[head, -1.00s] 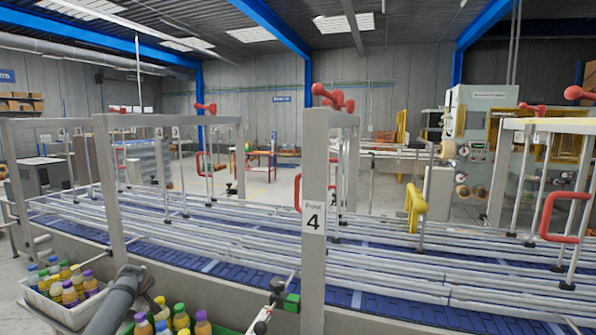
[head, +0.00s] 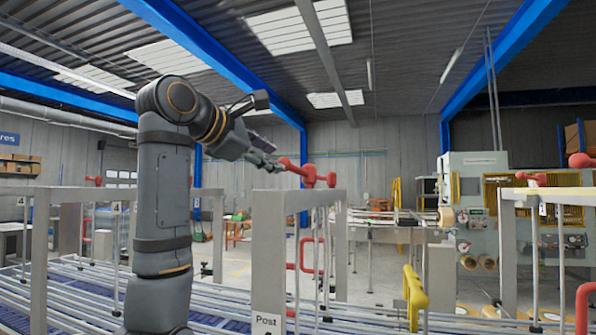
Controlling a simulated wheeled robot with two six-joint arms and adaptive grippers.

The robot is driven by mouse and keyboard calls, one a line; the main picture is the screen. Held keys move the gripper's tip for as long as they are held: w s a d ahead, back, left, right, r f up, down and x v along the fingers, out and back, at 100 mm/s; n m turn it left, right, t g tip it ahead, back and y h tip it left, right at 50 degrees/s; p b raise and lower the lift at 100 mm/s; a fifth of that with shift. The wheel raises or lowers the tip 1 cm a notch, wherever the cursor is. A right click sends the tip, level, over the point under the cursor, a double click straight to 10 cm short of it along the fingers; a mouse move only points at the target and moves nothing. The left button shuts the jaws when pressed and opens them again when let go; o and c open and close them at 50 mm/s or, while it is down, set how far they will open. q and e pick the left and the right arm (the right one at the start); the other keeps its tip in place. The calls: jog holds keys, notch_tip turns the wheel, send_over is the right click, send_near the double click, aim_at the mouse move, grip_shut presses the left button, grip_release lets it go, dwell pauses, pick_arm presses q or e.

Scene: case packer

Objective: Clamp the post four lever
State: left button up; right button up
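The post four (head: 268,255) is a grey upright with a "Post 4" label low on its face, right of my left arm. My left forearm hides part of the rails and the frame left of the post. My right gripper is out of view.
The conveyor rails (head: 215,314) run across below. A yellow handle (head: 414,297) stands right of the post. Red bracket handles hang below the frame (head: 312,254) and at the lower right (head: 584,308). Other red levers sit on neighbouring posts (head: 531,179). The air above the post is open.

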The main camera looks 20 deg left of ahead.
aim_at(297, 171)
pick_arm(q)
jog(key=p+x, duration=0.1)
jog(key=x, duration=0.1)
jog(key=p+x, duration=0.2)
jog(key=x, duration=0.1)
jog(key=shift+w+r, duration=0.2)
jog(key=shift+w, duration=0.05)
jog(key=p+x, duration=0.2)
jog(key=x, duration=0.3)
jog(key=shift+s+d+f, duration=0.1)
jog(key=shift+f+p, duration=0.1)
jog(key=shift+p, duration=0.2)
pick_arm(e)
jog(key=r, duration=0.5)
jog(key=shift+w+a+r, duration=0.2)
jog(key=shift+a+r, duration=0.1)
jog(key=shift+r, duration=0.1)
pick_arm(q)
jog(key=shift+f, duration=0.1)
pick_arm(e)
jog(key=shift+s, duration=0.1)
pick_arm(q)
grip_shut()
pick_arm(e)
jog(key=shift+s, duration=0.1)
